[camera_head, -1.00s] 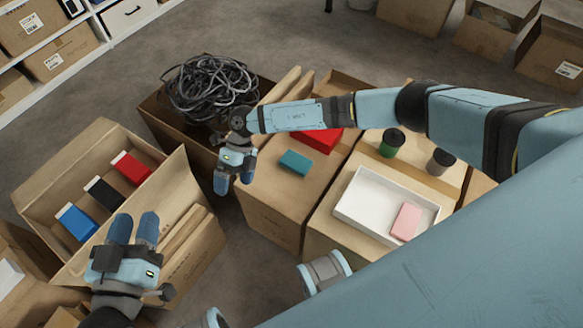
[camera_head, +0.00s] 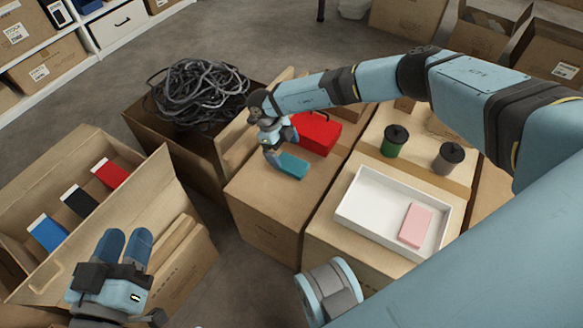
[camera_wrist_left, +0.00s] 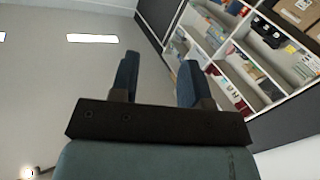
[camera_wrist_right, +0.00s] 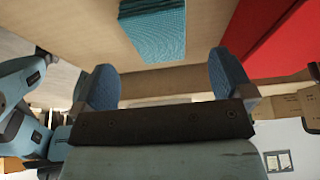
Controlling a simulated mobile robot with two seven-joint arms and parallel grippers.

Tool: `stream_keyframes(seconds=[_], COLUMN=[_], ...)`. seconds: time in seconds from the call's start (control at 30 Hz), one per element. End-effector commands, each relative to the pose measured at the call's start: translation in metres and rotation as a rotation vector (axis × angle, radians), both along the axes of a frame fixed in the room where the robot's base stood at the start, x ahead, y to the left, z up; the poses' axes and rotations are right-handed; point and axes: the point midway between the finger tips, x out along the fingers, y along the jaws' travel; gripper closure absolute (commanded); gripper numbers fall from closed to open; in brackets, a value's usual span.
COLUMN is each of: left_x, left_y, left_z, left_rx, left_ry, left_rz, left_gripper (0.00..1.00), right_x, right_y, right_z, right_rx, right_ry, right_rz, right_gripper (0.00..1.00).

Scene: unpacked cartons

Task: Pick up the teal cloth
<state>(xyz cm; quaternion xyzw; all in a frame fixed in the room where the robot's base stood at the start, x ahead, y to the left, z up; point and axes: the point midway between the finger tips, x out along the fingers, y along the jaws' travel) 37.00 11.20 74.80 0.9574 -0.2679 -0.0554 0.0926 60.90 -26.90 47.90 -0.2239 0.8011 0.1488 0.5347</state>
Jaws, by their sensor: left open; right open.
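The teal cloth (camera_head: 291,166) is a small folded block lying on top of a closed cardboard carton (camera_head: 262,190) in the head view. In the right wrist view the teal cloth (camera_wrist_right: 152,26) lies just beyond the fingertips, roughly in line with the gap between them. My right gripper (camera_head: 276,157) is open and empty, right beside the cloth's left end. Its fingers also show apart in the right wrist view (camera_wrist_right: 160,85). My left gripper (camera_head: 123,246) is open and empty near the left carton, away from the cloth. In the left wrist view its fingers (camera_wrist_left: 157,80) point at ceiling and shelves.
A red box (camera_head: 318,134) sits just behind the cloth. A white tray (camera_head: 350,205) holds a pink block (camera_head: 415,225). Green (camera_head: 394,142) and grey (camera_head: 448,158) lidded cups stand to the right. A carton of tangled black cable (camera_head: 200,92) is behind left.

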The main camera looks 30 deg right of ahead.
Motion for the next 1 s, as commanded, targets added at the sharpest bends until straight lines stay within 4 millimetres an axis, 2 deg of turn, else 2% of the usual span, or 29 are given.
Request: stream_keyframes(seconds=[0.17, 0.33, 0.47, 1.0], left_x=[0.000, 0.002, 0.006, 0.008], left_y=[0.000, 0.000, 0.003, 0.004], left_z=[-0.008, -0.023, -0.020, -0.017], left_rx=[0.009, 0.044, 0.071, 0.080], left_ry=[0.015, 0.025, -0.020, -0.034], left_rz=[-0.006, -0.019, -0.018, -0.017], left_gripper=[0.57, 0.57, 0.57, 0.57], right_x=[-0.004, -0.014, -0.020, -0.021], right_y=[-0.002, -0.009, -0.012, -0.012], right_z=[-0.010, -0.034, -0.048, -0.051], right_rx=[0.000, 0.000, 0.000, 0.001], right_ry=[0.000, 0.001, 0.000, 0.000], right_rz=[0.000, 0.000, -0.001, 0.000], right_gripper=[0.01, 0.01, 0.01, 0.01])
